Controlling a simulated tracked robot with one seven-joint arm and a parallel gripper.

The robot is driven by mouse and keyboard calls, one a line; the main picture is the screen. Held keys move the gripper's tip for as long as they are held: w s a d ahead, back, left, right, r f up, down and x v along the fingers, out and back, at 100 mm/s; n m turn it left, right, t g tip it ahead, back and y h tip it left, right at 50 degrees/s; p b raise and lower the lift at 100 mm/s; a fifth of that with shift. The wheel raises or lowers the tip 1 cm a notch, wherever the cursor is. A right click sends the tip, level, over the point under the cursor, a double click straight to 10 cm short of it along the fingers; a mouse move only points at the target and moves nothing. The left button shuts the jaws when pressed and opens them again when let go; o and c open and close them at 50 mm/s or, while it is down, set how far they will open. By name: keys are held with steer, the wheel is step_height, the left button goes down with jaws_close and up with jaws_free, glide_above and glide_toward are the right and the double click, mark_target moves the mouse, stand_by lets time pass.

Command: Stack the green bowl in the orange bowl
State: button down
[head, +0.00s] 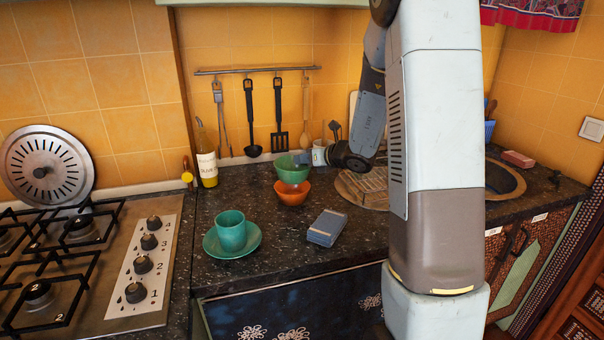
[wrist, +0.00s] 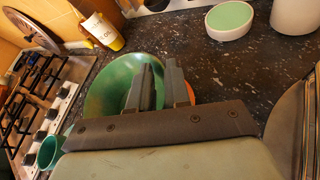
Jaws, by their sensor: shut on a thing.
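The green bowl (head: 291,173) is held upright or nearly so, just above the orange bowl (head: 292,197) on the dark counter. From the head view I cannot tell whether the two bowls touch. My gripper (head: 304,159) reaches in from the right and is shut on the green bowl's rim. In the wrist view the green bowl (wrist: 112,84) lies at the left of my gripper's fingers (wrist: 160,72), tilted in the picture. A sliver of the orange bowl (wrist: 190,93) shows behind the right finger; most of it is hidden there.
A teal cup (head: 231,232) stands on a teal saucer (head: 252,249) at the front left. A blue-grey box (head: 327,228) lies to the right of it. An oil bottle (head: 207,168) stands at the back left, a white mug (head: 320,153) behind the bowls. The stove (head: 135,290) is at the left.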

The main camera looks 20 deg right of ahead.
mark_target(303, 183)
steer(key=shift+w+f, duration=1)
steer(key=shift+f, duration=1.75)
steer(key=shift+w+f, duration=0.1)
steer(key=shift+f, duration=0.1)
steer(key=c, duration=1.1)
jaws_free()
steer(key=shift+o, duration=0.2)
